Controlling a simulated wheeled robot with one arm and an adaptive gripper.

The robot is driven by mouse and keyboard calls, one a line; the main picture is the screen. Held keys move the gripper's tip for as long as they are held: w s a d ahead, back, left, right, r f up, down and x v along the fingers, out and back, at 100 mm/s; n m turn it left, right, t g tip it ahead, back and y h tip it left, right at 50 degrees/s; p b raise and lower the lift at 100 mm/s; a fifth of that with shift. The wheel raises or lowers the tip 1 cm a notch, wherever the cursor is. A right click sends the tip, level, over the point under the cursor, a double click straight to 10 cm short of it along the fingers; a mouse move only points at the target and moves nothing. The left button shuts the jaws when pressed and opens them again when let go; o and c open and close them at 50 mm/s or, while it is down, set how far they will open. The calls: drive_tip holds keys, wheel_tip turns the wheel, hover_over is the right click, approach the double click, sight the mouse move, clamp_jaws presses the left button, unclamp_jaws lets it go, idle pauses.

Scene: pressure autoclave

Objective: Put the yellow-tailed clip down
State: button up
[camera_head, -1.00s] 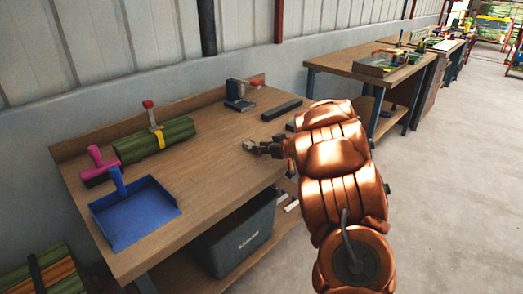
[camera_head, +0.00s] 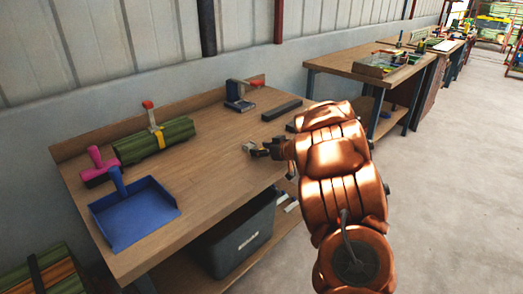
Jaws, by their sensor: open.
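My gripper (camera_head: 260,150) is low over the right part of the wooden workbench (camera_head: 215,165), near its front edge, and is open. A small pale grey piece (camera_head: 249,146) is at its fingertips, apparently on or just above the bench top; I cannot tell whether it touches a finger. I cannot make out a yellow tail on it, so I cannot tell if it is the clip. My copper-coloured arm hides the bench's right end.
A green bundle with a yellow strap (camera_head: 160,138), a blue dustpan (camera_head: 133,213), a pink-handled tool (camera_head: 101,168), a blue vise-like tool (camera_head: 239,96) and a dark bar (camera_head: 282,110) lie on the bench. The bench middle is clear. A dark bin (camera_head: 243,238) stands below.

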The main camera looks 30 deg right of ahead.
drive_tip(key=v, duration=1.2)
drive_tip(key=shift+p, duration=0.45)
wheel_tip(320, 180, up, 5)
drive_tip(key=w+d+m+h, duration=0.2)
drive_tip(key=d+h, duration=0.1)
drive_tip(key=h, duration=0.3)
drive_tip(key=s+a+r+m+g+h, duration=0.1)
drive_tip(key=s+r+m+g+h, duration=0.15)
drive_tip(key=s+h, duration=0.2)
drive_tip(key=s+a+f+g+y, duration=0.2)
drive_tip(key=s+a+f+g, duration=0.1)
drive_tip(key=s+a, duration=0.8)
drive_tip(key=s+a+f+n+g+y, duration=0.1)
drive_tip(key=s+a+f+g+y, duration=0.2)
drive_tip(key=s+a+g, duration=0.3)
drive_tip(key=s+a+f+n+g+y, duration=0.1)
drive_tip(key=s+a+f+g, duration=0.3)
drive_tip(key=s+a, duration=1.2)
drive_tip(key=shift+s+y, duration=0.75)
drive_tip(key=shift+s, duration=0.3)
